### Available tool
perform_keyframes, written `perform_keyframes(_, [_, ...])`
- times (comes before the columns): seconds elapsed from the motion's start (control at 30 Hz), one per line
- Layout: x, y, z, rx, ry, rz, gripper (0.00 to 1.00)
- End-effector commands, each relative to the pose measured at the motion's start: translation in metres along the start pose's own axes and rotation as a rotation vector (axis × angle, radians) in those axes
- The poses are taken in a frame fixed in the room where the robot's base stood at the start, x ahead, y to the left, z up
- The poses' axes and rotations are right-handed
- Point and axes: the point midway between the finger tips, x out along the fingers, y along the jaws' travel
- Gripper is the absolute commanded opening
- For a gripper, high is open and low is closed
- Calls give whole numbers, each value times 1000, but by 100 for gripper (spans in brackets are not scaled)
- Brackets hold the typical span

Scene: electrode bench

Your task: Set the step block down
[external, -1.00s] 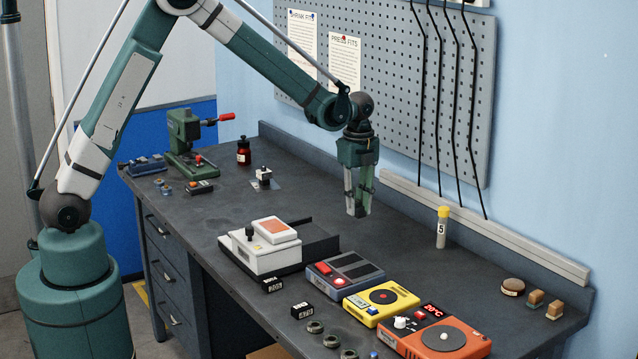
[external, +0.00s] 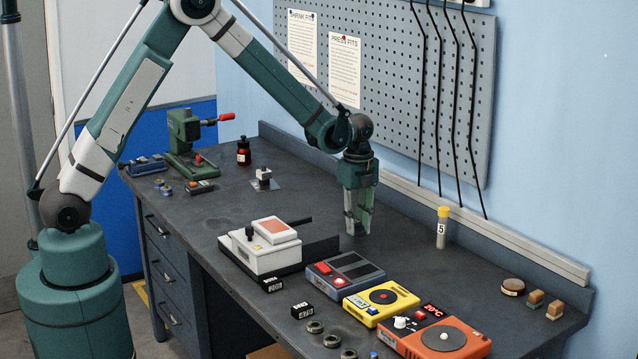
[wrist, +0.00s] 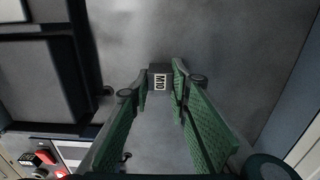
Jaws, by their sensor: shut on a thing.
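The step block (wrist: 159,73) shows in the wrist view as a small dark grey block with a white M10 label, between my fingertips. My gripper (external: 357,222) is shut on it, with the green fingers on either side; it also shows in the wrist view (wrist: 160,88). In the external view the gripper points straight down, low over the bench behind the white device, and the block is too small to make out clearly there. I cannot tell whether the block touches the bench top (external: 310,205).
A white device with an orange top (external: 272,245) stands left of my gripper. A grey-blue box (external: 345,270), a yellow box (external: 381,301) and an orange hotplate (external: 445,338) stand in front. A yellow-capped tube (external: 442,228) stands to the right.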

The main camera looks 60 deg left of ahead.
Motion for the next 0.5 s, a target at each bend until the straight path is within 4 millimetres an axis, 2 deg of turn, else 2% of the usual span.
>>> perform_keyframes(0.2, [17,0,0,0,0,0,2])
perform_keyframes(0.5, [18,0,0,0,0,0,2])
